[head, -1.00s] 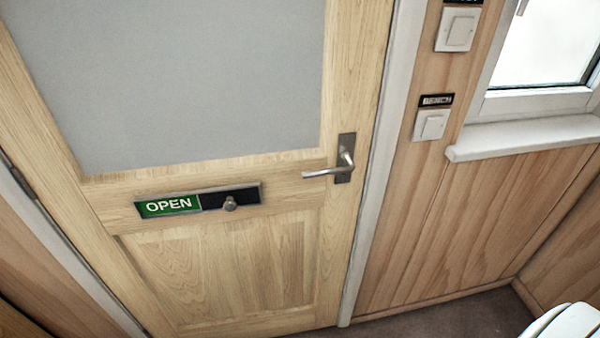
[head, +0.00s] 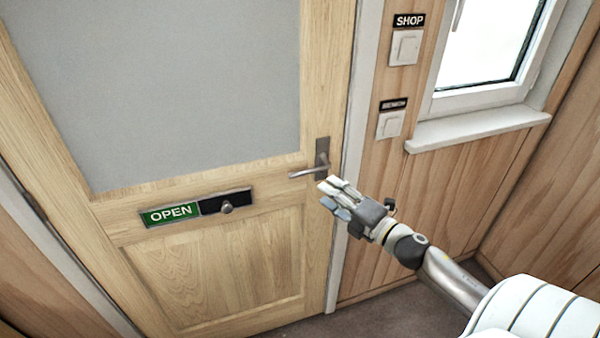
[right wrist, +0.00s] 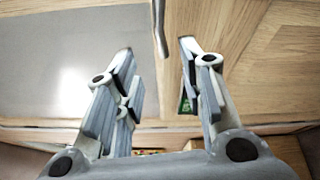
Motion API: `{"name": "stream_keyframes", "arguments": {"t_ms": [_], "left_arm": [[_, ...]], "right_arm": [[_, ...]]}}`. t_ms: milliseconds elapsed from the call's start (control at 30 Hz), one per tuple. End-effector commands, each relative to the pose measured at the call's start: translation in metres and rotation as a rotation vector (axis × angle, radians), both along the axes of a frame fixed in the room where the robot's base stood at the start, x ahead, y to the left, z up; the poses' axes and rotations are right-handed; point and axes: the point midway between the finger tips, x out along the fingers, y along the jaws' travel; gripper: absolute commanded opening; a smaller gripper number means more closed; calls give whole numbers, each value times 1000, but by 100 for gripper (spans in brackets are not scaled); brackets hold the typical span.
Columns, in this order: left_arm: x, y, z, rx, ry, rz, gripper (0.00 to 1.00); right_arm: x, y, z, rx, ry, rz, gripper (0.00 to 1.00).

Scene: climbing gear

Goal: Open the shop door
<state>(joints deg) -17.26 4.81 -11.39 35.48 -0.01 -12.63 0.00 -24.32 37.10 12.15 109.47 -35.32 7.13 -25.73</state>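The shop door (head: 250,230) is light wood with a large grey glass panel (head: 160,90); it looks shut in its frame. Its metal lever handle (head: 308,172) sits on a plate at the door's right edge, the lever level and pointing left. My right gripper (head: 328,194) is just below and right of the handle, apart from it as far as I can tell. In the right wrist view its fingers (right wrist: 156,52) are spread with nothing between them, and a piece of the metal handle (right wrist: 159,25) shows ahead between the tips. My left gripper is not in view.
A sliding OPEN sign (head: 172,214) with a round knob (head: 227,208) is on the door. Right of the white frame are a SHOP switch (head: 404,48), a BENCH switch (head: 390,124) and a window with a white sill (head: 475,128). Dark floor (head: 370,322) is clear below.

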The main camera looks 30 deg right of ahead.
Motion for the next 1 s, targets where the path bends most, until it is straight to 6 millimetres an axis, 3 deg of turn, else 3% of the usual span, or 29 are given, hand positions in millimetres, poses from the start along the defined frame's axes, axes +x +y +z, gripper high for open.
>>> {"name": "stream_keyframes", "arguments": {"t_ms": [167, 700, 1000], "left_arm": [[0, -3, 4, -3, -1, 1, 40], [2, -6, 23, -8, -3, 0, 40], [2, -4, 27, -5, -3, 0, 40]], "right_arm": [[12, 2, 3, -3, -4, 2, 37], [86, 14, 4, 1, -3, 0, 37], [105, 18, 2, 1, -2, 0, 37]]}}
